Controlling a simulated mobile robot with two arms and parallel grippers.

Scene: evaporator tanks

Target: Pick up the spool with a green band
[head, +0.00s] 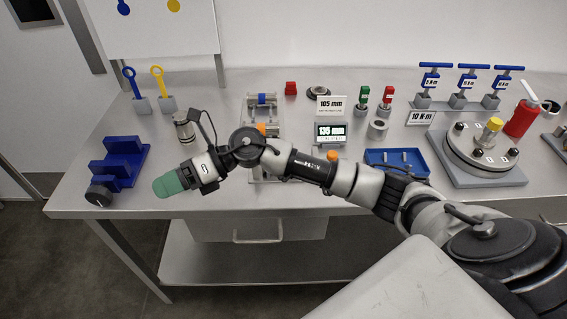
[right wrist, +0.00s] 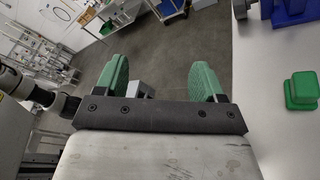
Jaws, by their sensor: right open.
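My right gripper (head: 172,183) hangs over the front left edge of the bench in the head view. In the right wrist view its two green fingers (right wrist: 158,84) stand apart with nothing between them. No spool with a clearly green band can be made out. A metal cylinder (head: 184,128) stands behind the gripper. A dark round piece (head: 98,195) lies at the front left corner by the blue rack. A spool-like part with a blue band (head: 262,99) sits in a metal fixture. My left gripper is not in view.
A small green block (right wrist: 301,90) lies on the bench in the right wrist view. The blue rack (head: 122,160) stands left of my gripper. A display block (head: 330,132), a blue tray (head: 397,162) and a round turntable (head: 481,150) stand farther right. The floor in front is open.

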